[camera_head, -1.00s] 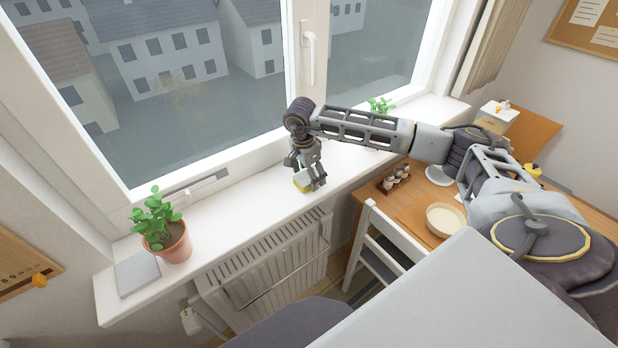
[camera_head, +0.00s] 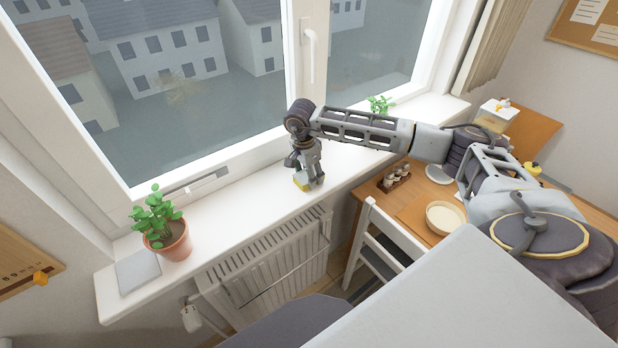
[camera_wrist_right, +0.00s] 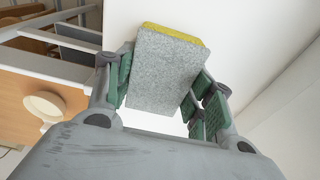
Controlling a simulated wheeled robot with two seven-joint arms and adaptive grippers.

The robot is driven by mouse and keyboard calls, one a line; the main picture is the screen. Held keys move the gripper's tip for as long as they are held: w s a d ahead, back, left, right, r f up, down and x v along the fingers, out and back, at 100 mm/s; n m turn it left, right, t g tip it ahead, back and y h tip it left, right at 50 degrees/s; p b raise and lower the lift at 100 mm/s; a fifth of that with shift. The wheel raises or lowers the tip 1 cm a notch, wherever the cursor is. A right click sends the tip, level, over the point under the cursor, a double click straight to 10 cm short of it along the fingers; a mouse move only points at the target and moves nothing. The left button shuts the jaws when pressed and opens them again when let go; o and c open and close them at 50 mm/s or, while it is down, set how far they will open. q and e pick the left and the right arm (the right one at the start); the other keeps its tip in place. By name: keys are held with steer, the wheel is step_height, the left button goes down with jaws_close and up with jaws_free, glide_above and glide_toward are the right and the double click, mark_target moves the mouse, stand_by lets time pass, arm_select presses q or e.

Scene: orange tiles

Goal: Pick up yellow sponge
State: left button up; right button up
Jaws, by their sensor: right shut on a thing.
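The yellow sponge (camera_head: 301,182) is at the windowsill, with only a small yellow part showing beside my right gripper (camera_head: 313,183) in the head view. In the right wrist view the sponge (camera_wrist_right: 165,70) shows a grey face and a yellow edge at its far end. My right gripper (camera_wrist_right: 165,90) is shut on it, with green finger pads on both its sides. I cannot tell whether the sponge still touches the sill. My left gripper is not in view.
The white windowsill (camera_head: 235,215) runs below the window, with a potted plant (camera_head: 168,240) and a grey flat square (camera_head: 137,271) at its left end. A radiator (camera_head: 265,265) is below. A desk with a bowl (camera_head: 445,218) and a chair (camera_head: 385,245) stand right.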

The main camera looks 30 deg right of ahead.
steer(key=shift+r, duration=0.15)
step_height(320, 180, up, 10)
steer(key=shift+f+b, duration=0.15)
steer(key=shift+b, duration=0.75)
steer(key=shift+o, duration=0.7)
steer(key=shift+c, duration=1.2)
steer(key=shift+f, duration=0.1)
